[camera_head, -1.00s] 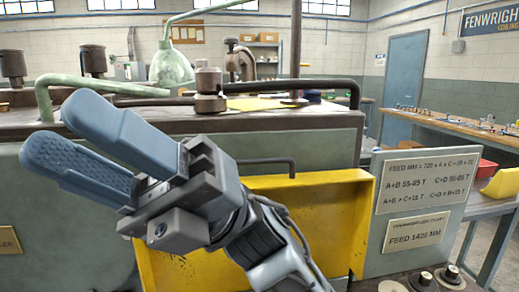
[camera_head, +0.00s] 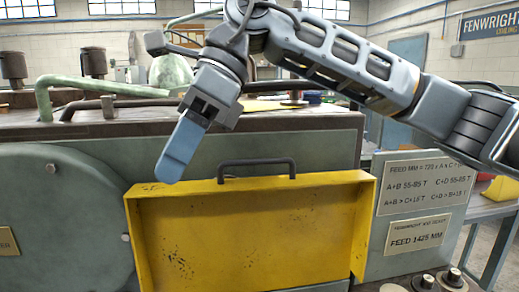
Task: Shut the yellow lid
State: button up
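The yellow lid (camera_head: 250,235) is on the front of the green-grey machine, a shallow pan shape with raised rims at its top and sides. Its hollow side faces me, and its lower edge runs out of the picture. A dark bar handle (camera_head: 257,163) stands up behind its top rim. My gripper (camera_head: 168,172) points down above the lid's top left corner, left of the handle. Its blue fingers overlap from this side, so the gap between them is hidden. I see nothing held, and I cannot tell whether the fingertip touches the lid's rim.
A green pipe (camera_head: 45,95) and a dark bent bar run along the machine top (camera_head: 300,120) at the left. A round cover (camera_head: 60,225) lies left of the lid. A feed plate (camera_head: 425,185) and knobs (camera_head: 453,278) are at the right.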

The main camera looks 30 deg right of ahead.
jog(key=w+d+r+t+h, duration=0.2)
jog(key=w+d+h, duration=0.1)
jog(key=d, duration=0.3)
jog(key=m+t+h, duration=0.1)
jog(key=m+h, duration=0.1)
jog(key=h, duration=0.2)
send_near(259, 160)
jog(key=shift+w+f+p, duration=0.15)
jog(key=shift+f, duration=1.15)
jog(key=shift+w+f+p, duration=0.1)
jog(key=shift+w+f, duration=0.1)
jog(key=shift+f, duration=1.1)
jog(key=shift+w+f+p, duration=0.15)
jog(key=shift+f, duration=1.1)
grip_shut()
